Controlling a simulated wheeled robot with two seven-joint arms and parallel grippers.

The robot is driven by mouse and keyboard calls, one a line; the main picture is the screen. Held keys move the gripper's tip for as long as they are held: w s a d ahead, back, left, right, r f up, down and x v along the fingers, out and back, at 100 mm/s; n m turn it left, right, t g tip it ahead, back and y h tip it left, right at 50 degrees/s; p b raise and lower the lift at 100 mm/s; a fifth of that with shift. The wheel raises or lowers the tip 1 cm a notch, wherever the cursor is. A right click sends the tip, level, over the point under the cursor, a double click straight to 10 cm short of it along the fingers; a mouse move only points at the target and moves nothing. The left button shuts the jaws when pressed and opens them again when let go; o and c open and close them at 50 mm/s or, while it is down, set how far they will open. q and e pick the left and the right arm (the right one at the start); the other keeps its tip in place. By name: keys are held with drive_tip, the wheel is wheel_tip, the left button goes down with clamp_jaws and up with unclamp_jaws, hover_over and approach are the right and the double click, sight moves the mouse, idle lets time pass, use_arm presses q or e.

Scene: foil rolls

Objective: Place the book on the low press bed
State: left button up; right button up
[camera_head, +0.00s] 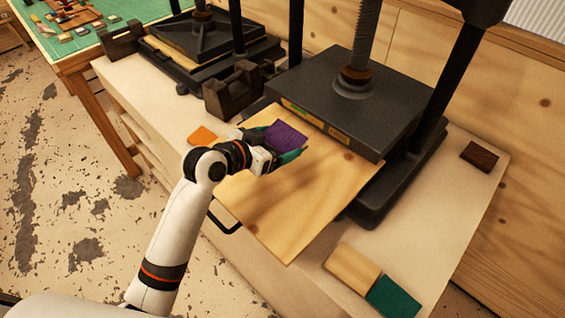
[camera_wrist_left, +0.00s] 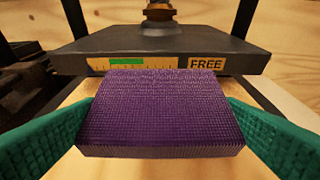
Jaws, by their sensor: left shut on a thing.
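The purple book (camera_head: 287,134) is held in my left gripper (camera_head: 287,152) over the front part of the low wooden press bed (camera_head: 305,190). In the left wrist view the book (camera_wrist_left: 160,112) lies flat between the two green fingers of my left gripper (camera_wrist_left: 160,135), which touch or nearly touch its sides. The dark press plate (camera_wrist_left: 160,48) is straight ahead, with a scale strip and a "FREE" label. In the head view the press plate (camera_head: 345,95) hangs over the back of the bed. I cannot tell the exact gap between book and bed. My right gripper is not in view.
An orange block (camera_head: 202,134) lies left of the bed. A tan block (camera_head: 352,266) and a green block (camera_head: 393,297) lie at the front right. A dark brown block (camera_head: 479,156) lies far right. A second press (camera_head: 205,45) stands at the back left.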

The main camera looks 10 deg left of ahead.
use_arm(q)
wheel_tip(320, 180, down, 3)
drive_tip(key=shift+a+f, duration=0.1)
drive_tip(key=shift+f, duration=0.05)
wheel_tip(320, 180, down, 3)
drive_tip(key=shift+f+p, duration=0.1)
drive_tip(key=shift+p, duration=0.2)
drive_tip(key=shift+f, duration=0.15)
drive_tip(key=o, duration=0.8)
drive_tip(key=shift+c, duration=0.2)
drive_tip(key=shift+s+a, duration=0.15)
drive_tip(key=shift+s, duration=0.1)
drive_tip(key=b+v, duration=0.2)
drive_tip(key=v, duration=0.8)
drive_tip(key=shift+s+a+r, duration=0.1)
drive_tip(key=shift+s+r, duration=0.1)
drive_tip(key=shift+s+a+r, duration=0.2)
drive_tip(key=shift+s+r, duration=0.05)
drive_tip(key=shift+s, duration=0.1)
